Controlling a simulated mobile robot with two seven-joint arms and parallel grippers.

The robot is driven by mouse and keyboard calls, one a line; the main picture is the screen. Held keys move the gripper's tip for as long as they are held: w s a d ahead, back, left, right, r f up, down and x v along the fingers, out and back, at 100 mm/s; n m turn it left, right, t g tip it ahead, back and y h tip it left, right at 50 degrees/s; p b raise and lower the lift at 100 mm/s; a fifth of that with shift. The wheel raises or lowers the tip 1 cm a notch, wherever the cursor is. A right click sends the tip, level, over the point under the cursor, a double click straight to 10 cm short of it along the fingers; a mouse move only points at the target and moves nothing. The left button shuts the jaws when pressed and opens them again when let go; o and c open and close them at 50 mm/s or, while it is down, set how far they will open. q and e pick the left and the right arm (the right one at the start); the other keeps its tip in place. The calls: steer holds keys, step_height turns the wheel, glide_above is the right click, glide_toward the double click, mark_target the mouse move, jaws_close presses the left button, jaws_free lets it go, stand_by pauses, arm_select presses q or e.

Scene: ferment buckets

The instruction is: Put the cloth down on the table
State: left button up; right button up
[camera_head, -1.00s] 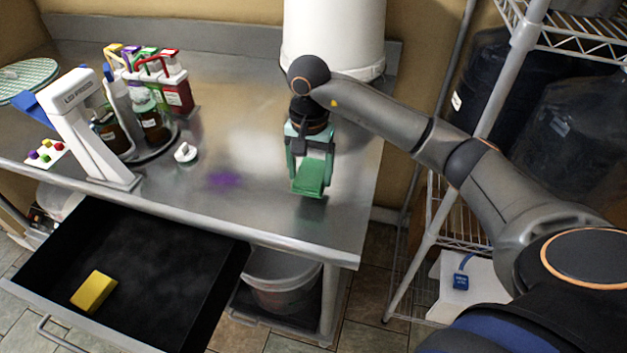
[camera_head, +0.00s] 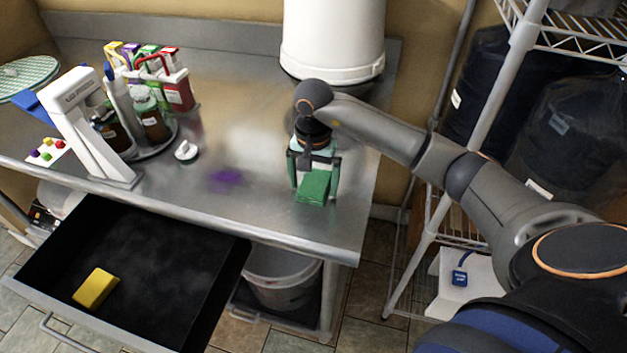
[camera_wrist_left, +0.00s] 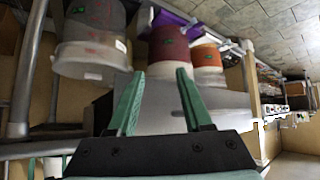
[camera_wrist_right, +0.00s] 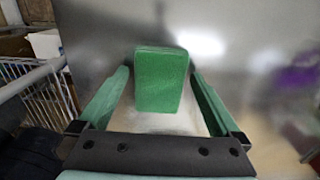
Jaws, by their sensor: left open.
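The cloth (camera_head: 314,186) is a folded green block near the right front part of the steel table (camera_head: 260,150). It appears to lie flat on the tabletop. My right gripper (camera_head: 315,183) is directly over it, pointing down, with one finger on each side. In the right wrist view the cloth (camera_wrist_right: 162,80) sits between the spread fingers (camera_wrist_right: 162,85), with narrow gaps beside it near the tips. My left gripper (camera_wrist_left: 155,85) is open and empty, away from the table; it is out of the head view.
A purple stain (camera_head: 226,177) and a small white item (camera_head: 186,151) are left of the cloth. A white bucket (camera_head: 333,40) stands behind. Bottles (camera_head: 152,122) and a white stand (camera_head: 95,130) are at left. An open black drawer (camera_head: 150,250) holds a yellow sponge (camera_head: 96,287).

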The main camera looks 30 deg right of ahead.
mark_target(314, 185)
steer(key=shift+r, duration=0.15)
steer(key=shift+r, duration=0.25)
step_height(314, 185, up, 12)
steer(key=shift+f+b, duration=0.25)
steer(key=shift+b, duration=0.1)
stand_by(0.4)
